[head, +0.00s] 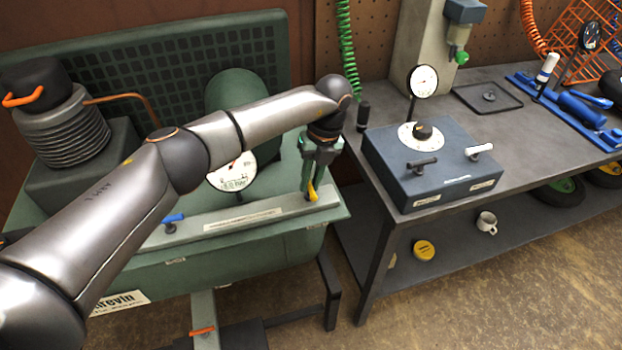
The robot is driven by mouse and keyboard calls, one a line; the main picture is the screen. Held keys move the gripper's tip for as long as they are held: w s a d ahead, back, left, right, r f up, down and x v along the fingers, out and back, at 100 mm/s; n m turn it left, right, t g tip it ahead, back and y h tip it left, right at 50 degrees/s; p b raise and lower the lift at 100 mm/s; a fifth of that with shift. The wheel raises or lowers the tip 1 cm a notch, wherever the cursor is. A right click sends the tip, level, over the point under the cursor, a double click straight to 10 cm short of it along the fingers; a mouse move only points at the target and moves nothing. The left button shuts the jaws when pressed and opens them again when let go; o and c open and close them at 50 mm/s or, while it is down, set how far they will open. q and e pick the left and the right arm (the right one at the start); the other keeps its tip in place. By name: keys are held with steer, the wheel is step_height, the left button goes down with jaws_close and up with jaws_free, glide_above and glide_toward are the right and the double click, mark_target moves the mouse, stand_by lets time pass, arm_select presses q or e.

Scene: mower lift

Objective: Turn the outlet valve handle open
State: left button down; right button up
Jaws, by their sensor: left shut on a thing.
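The green compressor unit (215,240) fills the left of the head view, with a pale labelled strip (245,219) along its front. A yellow valve handle (313,191) stands at the right end of this strip. My left gripper (309,184) points down there, its green fingers shut on the yellow handle and partly hiding it. A blue lever handle (174,218) sits at the strip's left end, apart from the gripper. The label is too small to read, so I cannot tell which handle it names as outlet. My right gripper is out of view.
A round pressure gauge (232,171) stands behind the strip, partly covered by my left arm. To the right, a workbench (482,100) carries a blue-grey control box (432,170) with a dial and two levers. A mug (487,223) sits on its lower shelf.

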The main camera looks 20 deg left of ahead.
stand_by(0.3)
arm_select(q)
steer(key=c, duration=0.8)
jaws_free()
steer(key=shift+c, duration=0.2)
step_height(320, 180, up, 12)
steer(key=w+d, duration=0.1)
steer(key=d, duration=0.1)
steer(key=shift+w+r+b, duration=0.2)
steer(key=shift+b, duration=0.25)
